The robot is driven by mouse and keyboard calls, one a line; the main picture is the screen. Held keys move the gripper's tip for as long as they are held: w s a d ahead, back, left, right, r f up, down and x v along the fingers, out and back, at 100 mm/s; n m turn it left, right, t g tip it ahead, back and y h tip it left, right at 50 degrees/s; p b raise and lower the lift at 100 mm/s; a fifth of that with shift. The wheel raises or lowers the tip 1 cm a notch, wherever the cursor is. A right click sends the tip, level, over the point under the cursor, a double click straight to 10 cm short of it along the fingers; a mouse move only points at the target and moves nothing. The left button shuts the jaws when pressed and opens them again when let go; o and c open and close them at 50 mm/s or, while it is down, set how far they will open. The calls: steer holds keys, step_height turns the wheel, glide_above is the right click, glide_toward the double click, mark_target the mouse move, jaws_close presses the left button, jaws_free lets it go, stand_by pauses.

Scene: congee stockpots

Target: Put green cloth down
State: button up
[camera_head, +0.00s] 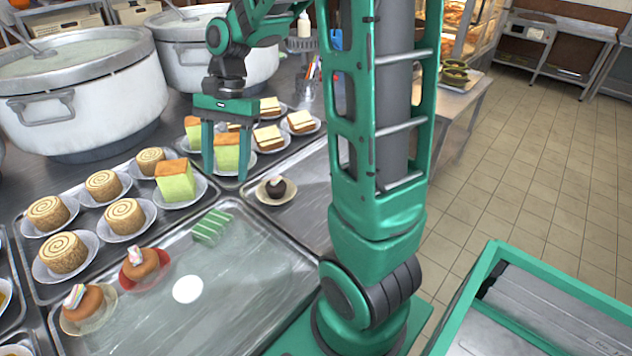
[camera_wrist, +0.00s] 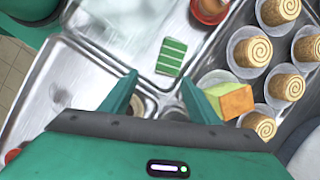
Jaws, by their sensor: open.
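The green cloth (camera_head: 211,227), with white stripes, lies flat on the near metal tray (camera_head: 240,290), close to its far edge. It also shows in the wrist view (camera_wrist: 171,57), beyond the fingertips and apart from them. My gripper (camera_head: 225,174) hangs with its fingers pointing down, above the pastry trays and farther back than the cloth. In the wrist view my gripper (camera_wrist: 159,82) has its fingers spread, with nothing held between them. Its body hides part of the scene below in that view.
Two large stockpots (camera_head: 85,90) (camera_head: 215,55) stand behind. Swirl rolls (camera_head: 103,185) and a green cake (camera_head: 175,181) on plates crowd the left tray. A dark dessert (camera_head: 276,187) sits right of the cloth. Donuts (camera_head: 139,264) and a white disc (camera_head: 188,289) share the near tray, otherwise mostly clear.

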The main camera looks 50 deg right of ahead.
steer(key=s+d+n+h, duration=0.1)
steer(key=s+d+n, duration=0.2)
steer(key=s, duration=0.8)
steer(key=s+d+n+t+h, duration=0.1)
steer(key=s+d+n+h, duration=0.1)
steer(key=s+d, duration=0.5)
steer(key=s+n, duration=0.1)
steer(key=s, duration=0.3)
steer(key=shift+d+f, duration=0.15)
steer(key=shift+w, duration=0.1)
steer(key=shift+w+f+h, duration=0.25)
steer(key=shift+w+h, duration=0.05)
steer(key=shift+w, duration=0.3)
steer(key=shift+o, duration=0.4)
